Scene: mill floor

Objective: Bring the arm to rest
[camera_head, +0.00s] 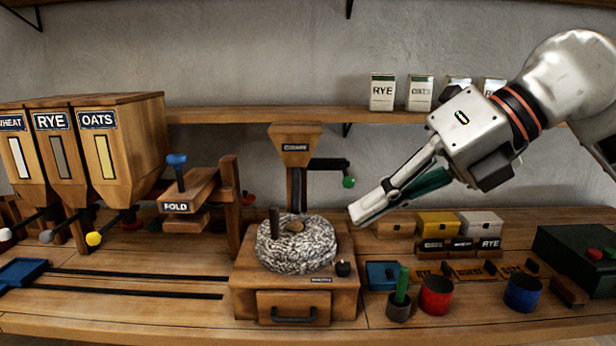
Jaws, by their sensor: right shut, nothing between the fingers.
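My right arm comes in from the upper right. Its gripper (362,213) is shut and empty, with its fingers pointing down and left. The fingertips appear in the air just right of the round speckled millstone (312,246), and I cannot tell the exact gap. The millstone lies on a wooden mill base (246,291) with a drawer. My left gripper is not in view.
A wooden hopper (295,135) stands behind the millstone. Bins labelled wheat, rye and oats (135,140) and a fold press (198,192) are at left. A red cup (436,298), a blue cup (522,296) and a dark green box (570,255) stand at right.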

